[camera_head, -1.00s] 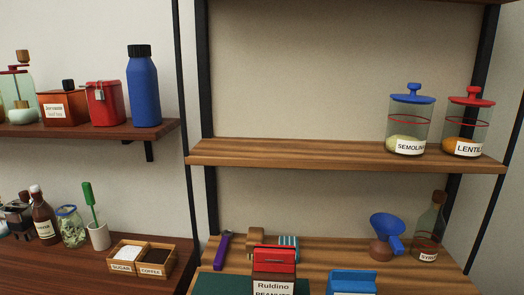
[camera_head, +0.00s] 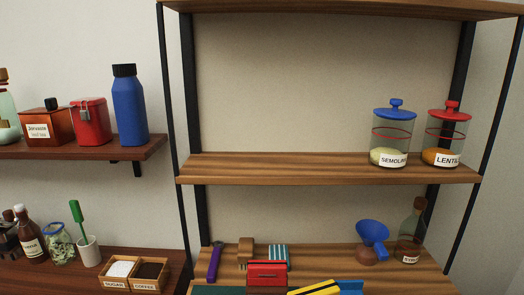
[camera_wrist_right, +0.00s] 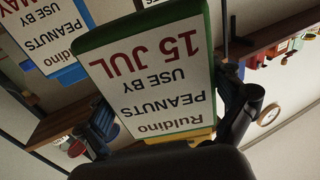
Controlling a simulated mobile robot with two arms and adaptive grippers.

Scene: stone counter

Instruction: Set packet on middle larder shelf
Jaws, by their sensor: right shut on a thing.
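In the right wrist view, a green-edged packet (camera_wrist_right: 150,75) with a white label fills the middle, upside down in the picture. Its label reads Ruldino Peanuts, use by 15 Jul. My right gripper (camera_wrist_right: 163,95) is shut on it, one dark finger at each side. A yellow strip with a black line (camera_head: 314,288) shows at the bottom edge of the head view; it may be this packet's top. The middle larder shelf (camera_head: 280,169) is wooden, with a semolina jar (camera_head: 393,140) and a lentils jar (camera_head: 444,140) at its right. My left gripper is out of view.
The middle shelf's left and centre are bare. Below stand a red-topped packet (camera_head: 267,272), a blue packet (camera_head: 350,285), a brush (camera_head: 245,252), a blue funnel (camera_head: 372,232) and a syrup bottle (camera_head: 411,235). Black uprights (camera_head: 181,130) flank the shelves.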

